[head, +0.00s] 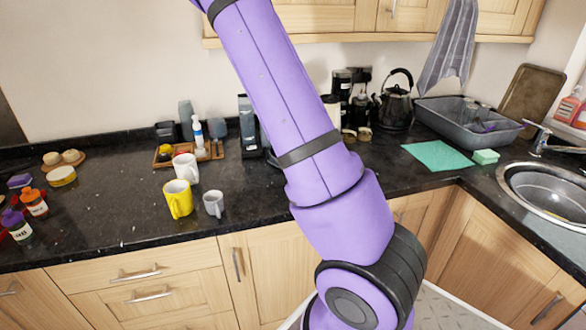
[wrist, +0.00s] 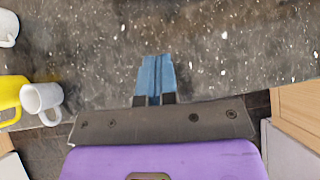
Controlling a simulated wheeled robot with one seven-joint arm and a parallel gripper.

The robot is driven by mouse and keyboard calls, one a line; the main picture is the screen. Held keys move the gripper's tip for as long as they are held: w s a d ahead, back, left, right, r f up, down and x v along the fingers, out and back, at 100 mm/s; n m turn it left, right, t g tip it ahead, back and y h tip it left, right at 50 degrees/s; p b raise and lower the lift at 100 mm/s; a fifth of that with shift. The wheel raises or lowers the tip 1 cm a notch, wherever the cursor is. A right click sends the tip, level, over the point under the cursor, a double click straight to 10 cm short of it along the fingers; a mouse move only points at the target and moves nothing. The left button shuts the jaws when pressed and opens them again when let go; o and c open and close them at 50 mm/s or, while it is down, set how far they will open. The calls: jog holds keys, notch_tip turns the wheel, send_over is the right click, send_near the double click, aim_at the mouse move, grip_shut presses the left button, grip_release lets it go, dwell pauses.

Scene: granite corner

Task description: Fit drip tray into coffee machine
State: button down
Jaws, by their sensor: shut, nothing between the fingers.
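My gripper (wrist: 158,75) shows in the wrist view as two blue fingers pressed together, empty, over bare speckled dark counter. It is out of sight in the head view, where my purple arm crosses the middle. A dark upright appliance (head: 249,126), probably the coffee machine, stands at the back of the counter. My arm hides much of it. I cannot make out the drip tray in either view.
A small white cup (head: 213,203), a yellow mug (head: 178,199) and a white mug (head: 186,168) stand left of my arm. The small cup (wrist: 41,98) is left of my fingers. A kettle (head: 396,107), grey basin (head: 466,122) and sink (head: 545,190) are right.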

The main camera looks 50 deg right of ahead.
jog(key=x, duration=0.9)
jog(key=shift+d+f, duration=0.15)
jog(key=shift+f, duration=0.05)
jog(key=w+d, duration=0.2)
jog(key=shift+w+f, duration=0.25)
jog(key=shift+w, duration=0.1)
jog(key=shift+w+d, duration=0.3)
jog(key=shift+w, duration=0.25)
jog(key=shift+w+d, duration=0.45)
jog(key=shift+w, duration=0.2)
